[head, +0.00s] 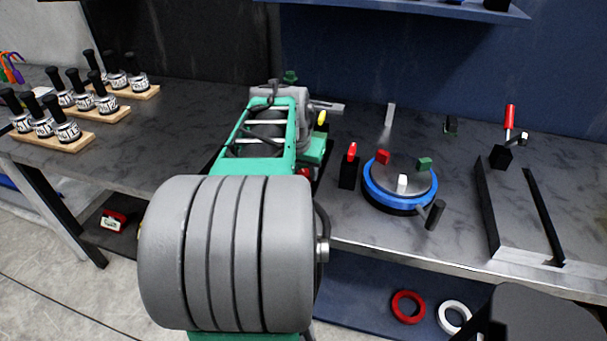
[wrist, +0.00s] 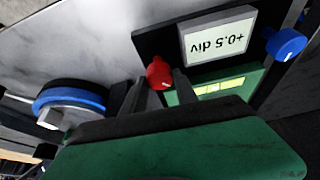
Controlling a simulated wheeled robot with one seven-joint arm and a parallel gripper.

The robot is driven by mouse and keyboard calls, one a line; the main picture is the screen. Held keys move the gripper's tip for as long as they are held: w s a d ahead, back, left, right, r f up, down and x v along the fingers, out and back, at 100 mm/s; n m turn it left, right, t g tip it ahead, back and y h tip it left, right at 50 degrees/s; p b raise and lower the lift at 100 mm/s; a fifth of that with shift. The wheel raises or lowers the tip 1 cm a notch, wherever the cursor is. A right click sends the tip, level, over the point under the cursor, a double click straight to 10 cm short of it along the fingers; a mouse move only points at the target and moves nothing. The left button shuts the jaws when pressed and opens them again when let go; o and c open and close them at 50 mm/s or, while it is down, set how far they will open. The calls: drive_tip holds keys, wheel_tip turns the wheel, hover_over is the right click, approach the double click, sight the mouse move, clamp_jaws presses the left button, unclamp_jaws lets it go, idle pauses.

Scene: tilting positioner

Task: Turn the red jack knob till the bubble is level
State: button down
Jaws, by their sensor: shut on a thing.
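In the wrist view the red jack knob (wrist: 159,72) sits between the two dark fingers of my gripper (wrist: 158,84), which is shut on it. A display plate (wrist: 218,36), upside down in this view, reads "+0.5 div". Below it the yellow-green bubble vial (wrist: 214,88) is partly hidden by my gripper, and I cannot tell exactly where its bubble lies. A blue knob (wrist: 286,44) stands apart at the right. In the head view my arm hides the gripper's fingers and most of the positioner.
A blue-rimmed round plate (head: 371,188) with small coloured blocks stands right of my arm, beside a black block with a red handle (head: 348,170). A black-railed frame (head: 485,205) lies further right. Wooden boards (head: 60,133) with black-handled pieces stand at the left.

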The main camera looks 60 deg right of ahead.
drive_tip(key=shift+s+n+t+b, duration=0.1)
drive_tip(key=shift+n+t+b, duration=0.45)
drive_tip(key=shift+n, duration=1.05)
drive_tip(key=shift+y, duration=0.3)
drive_tip(key=c, duration=0.9)
unclamp_jaws()
drive_tip(key=shift+c, duration=0.2)
drive_tip(key=shift+r, duration=0.1)
drive_tip(key=v, duration=0.7)
drive_tip(key=shift+s+a+r, duration=0.15)
drive_tip(key=shift+r, duration=0.15)
